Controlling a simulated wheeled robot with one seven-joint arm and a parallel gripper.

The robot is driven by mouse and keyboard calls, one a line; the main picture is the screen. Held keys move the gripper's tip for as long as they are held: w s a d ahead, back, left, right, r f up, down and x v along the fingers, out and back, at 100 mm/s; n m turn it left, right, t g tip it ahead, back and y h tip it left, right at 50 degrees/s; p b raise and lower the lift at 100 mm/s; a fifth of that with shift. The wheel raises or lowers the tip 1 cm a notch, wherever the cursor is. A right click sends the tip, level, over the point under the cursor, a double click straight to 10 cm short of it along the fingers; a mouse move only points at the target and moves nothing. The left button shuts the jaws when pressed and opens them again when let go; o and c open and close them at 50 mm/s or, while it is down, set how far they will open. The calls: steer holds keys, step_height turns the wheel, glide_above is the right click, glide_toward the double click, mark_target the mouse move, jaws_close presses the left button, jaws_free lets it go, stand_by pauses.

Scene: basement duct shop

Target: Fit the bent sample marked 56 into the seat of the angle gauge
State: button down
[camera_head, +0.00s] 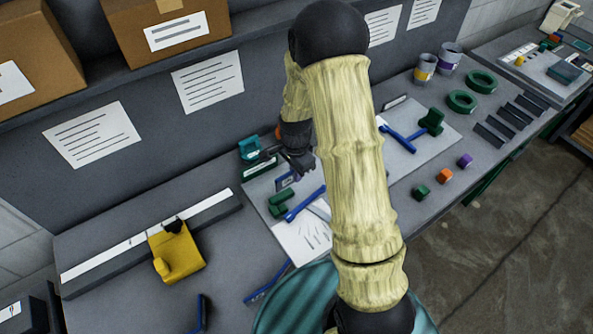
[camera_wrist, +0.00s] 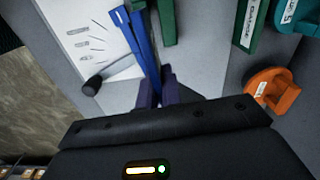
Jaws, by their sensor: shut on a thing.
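My gripper (camera_head: 303,168) reaches down over the grey mat behind my arm. It is shut on a small dark purple-blue piece (camera_head: 288,180) with a pale label; I cannot read a 56 on it. In the wrist view, dark purple parts show at the fingertips (camera_wrist: 157,94), where piece and fingers are hard to tell apart. A blue bar (camera_head: 305,203) with a green block (camera_head: 279,205) lies on the mat just in front of the gripper. The blue bar (camera_wrist: 147,50) and green block (camera_wrist: 167,22) also show in the wrist view. I cannot tell which part is the gauge's seat.
A printed sheet (camera_head: 302,241) lies on the mat's front part. A teal item (camera_head: 250,148) stands behind the gripper, and an orange dispenser (camera_wrist: 272,92) is close by. A yellow block (camera_head: 177,252) sits on a long rail at left. Small coloured blocks (camera_head: 445,176) stand at right.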

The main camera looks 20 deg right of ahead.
steer(key=shift+w+d+f+b, duration=0.1)
steer(key=shift+f+b, duration=0.45)
steer(key=shift+f, duration=0.25)
steer(key=shift+a+f+b, duration=0.2)
steer(key=shift+f+b, duration=0.7)
steer(key=shift+f, duration=0.3)
steer(key=shift+d+f+b, duration=0.1)
steer(key=shift+f+b, duration=0.35)
steer(key=shift+f, duration=0.2)
steer(key=shift+d, duration=0.1)
steer(key=shift+a, duration=0.2)
steer(key=shift+f+b, duration=0.95)
steer(key=shift+f, duration=0.5)
steer(key=c, duration=1.5)
jaws_free()
steer(key=shift+r, duration=0.2)
